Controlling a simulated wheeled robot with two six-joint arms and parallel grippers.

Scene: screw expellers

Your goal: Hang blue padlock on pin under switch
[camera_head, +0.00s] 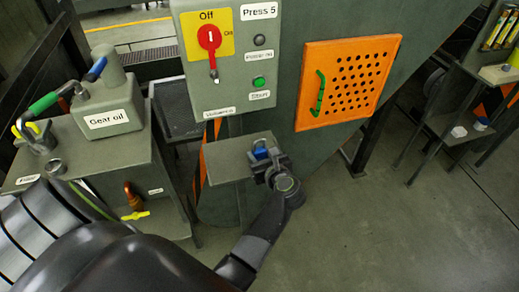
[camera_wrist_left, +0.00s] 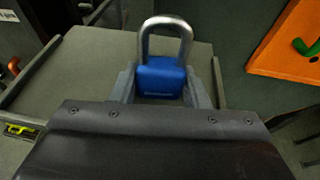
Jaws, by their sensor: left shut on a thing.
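My left gripper (camera_head: 264,162) is shut on the blue padlock (camera_head: 261,152) at the small grey shelf below the switch panel. In the left wrist view the padlock (camera_wrist_left: 160,78) sits between the two fingers, with its silver shackle pointing up and away from the gripper. I cannot tell whether the padlock touches the shelf. The red rotary switch (camera_head: 209,38) is on a yellow plate at the upper left of the grey panel. A small pin (camera_head: 214,76) hangs just under it, above and left of the padlock. My right gripper is not in view.
The small shelf (camera_head: 224,166) juts out under the panel (camera_head: 240,100). An orange perforated door (camera_head: 318,112) with a green handle is to the right. The floor at the lower right is clear.

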